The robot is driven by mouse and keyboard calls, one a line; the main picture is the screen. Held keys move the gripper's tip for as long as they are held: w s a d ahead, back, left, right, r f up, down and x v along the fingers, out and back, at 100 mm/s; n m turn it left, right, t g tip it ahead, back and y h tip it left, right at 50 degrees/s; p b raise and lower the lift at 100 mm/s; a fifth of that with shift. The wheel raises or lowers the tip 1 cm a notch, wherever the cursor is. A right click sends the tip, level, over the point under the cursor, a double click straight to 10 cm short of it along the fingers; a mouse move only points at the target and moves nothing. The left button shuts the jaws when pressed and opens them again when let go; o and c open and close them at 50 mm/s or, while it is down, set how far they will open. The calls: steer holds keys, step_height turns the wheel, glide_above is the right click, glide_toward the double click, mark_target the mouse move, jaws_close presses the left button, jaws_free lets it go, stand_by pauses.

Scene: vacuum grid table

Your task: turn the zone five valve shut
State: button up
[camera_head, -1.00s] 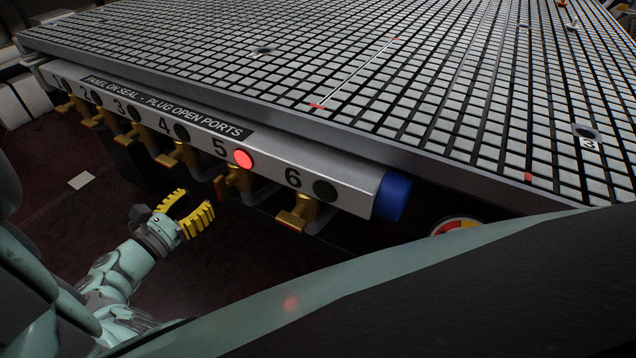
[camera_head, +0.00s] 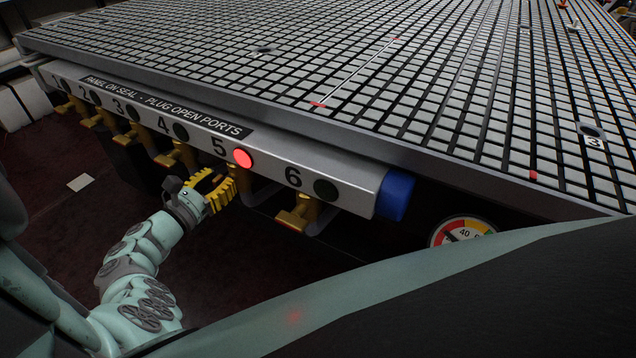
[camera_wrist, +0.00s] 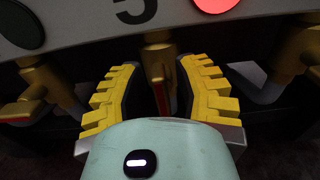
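The zone five valve (camera_head: 243,180) is a brass valve under the panel's "5", below the lit red lamp (camera_head: 243,158). In the wrist view, the valve (camera_wrist: 158,60) stands straight ahead, and its narrow handle (camera_wrist: 158,88), with a red edge, points toward me between the fingers. My gripper (camera_head: 214,188) has yellow ribbed fingers and is at the valve, partly hiding it in the head view. In the wrist view the gripper (camera_wrist: 160,85) is open, one finger on each side of the handle, with dark gaps between. I cannot tell whether the far fingertips touch the valve.
The valve under "6" (camera_head: 297,215) and the one under "4" (camera_head: 175,155) flank it, with dark lamps. The panel (camera_head: 345,178) and gridded table edge (camera_head: 450,175) overhang above. A gauge (camera_head: 460,232) is at right. The floor (camera_head: 60,230) at left is mostly clear.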

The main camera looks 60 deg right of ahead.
jaws_close()
steer(key=shift+a+f, duration=0.1)
stand_by(0.3)
steer(key=m+b, duration=0.1)
steer(key=m, duration=0.1)
steer(key=m+b, duration=0.1)
steer(key=shift+s+f+m, duration=0.15)
steer(key=shift+s+m, duration=0.2)
steer(key=shift+m, duration=0.05)
steer(key=m+b, duration=0.2)
steer(key=m, duration=0.1)
steer(key=shift+s+f+m, duration=0.2)
steer(key=shift+m, duration=0.1)
steer(key=m+b, duration=0.2)
steer(key=m, duration=0.1)
steer(key=m+b, duration=0.1)
steer(key=b, duration=0.1)
steer(key=shift+s+f+m, duration=0.3)
steer(key=shift+s+f, duration=0.05)
steer(key=m+b, duration=0.2)
steer(key=m, duration=0.1)
steer(key=m+b, duration=0.2)
steer(key=shift+s+d+f, duration=0.1)
steer(key=shift+d+f, duration=0.1)
steer(key=shift+f, duration=0.1)
steer(key=shift+m+b, duration=0.35)
steer(key=shift+m, duration=0.05)
